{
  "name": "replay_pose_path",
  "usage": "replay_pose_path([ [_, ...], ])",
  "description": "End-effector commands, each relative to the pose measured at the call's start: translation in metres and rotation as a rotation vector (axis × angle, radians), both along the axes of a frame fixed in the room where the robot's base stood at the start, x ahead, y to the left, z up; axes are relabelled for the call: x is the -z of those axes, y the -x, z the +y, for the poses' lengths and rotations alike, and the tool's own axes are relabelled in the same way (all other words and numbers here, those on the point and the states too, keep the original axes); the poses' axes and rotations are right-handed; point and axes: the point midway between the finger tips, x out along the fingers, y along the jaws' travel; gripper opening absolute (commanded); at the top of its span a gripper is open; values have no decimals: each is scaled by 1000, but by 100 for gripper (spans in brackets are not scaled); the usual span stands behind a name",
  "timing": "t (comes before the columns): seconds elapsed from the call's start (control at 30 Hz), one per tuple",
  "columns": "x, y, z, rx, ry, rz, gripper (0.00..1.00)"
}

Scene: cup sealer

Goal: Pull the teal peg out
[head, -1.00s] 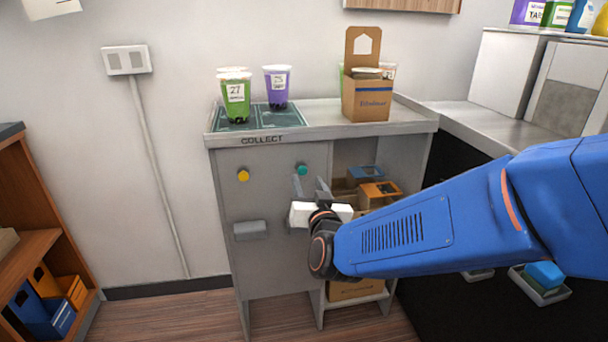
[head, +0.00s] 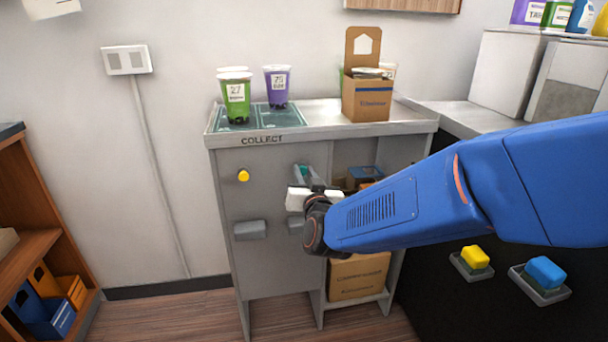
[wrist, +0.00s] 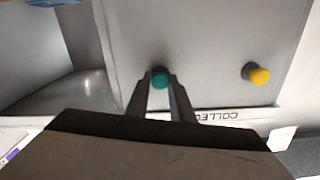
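The teal peg (wrist: 160,76) sticks out of the grey front panel (wrist: 215,50) of the collect counter. In the wrist view it lies between the tips of my gripper's two fingers (wrist: 161,82). The fingers stand on either side of it; whether they touch it I cannot tell. A yellow peg (head: 243,176) sits to the left on the same panel and also shows in the wrist view (wrist: 256,74).
Cups, a green one (head: 236,100) and a purple one (head: 277,86), and a cardboard carrier (head: 366,98) stand on the counter top. Open shelves with boxes (head: 358,276) lie right of the panel. A grey handle-like block (head: 250,230) juts out below the yellow peg.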

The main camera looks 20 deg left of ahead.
Motion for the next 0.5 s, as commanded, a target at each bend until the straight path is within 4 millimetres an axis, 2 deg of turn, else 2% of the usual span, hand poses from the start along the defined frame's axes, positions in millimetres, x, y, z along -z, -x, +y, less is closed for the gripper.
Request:
replay_pose_path([
  [0.17,0,5,-2,-1,0,0,0],
  [0.5,-1,49,-30,-1,0,0,0],
])
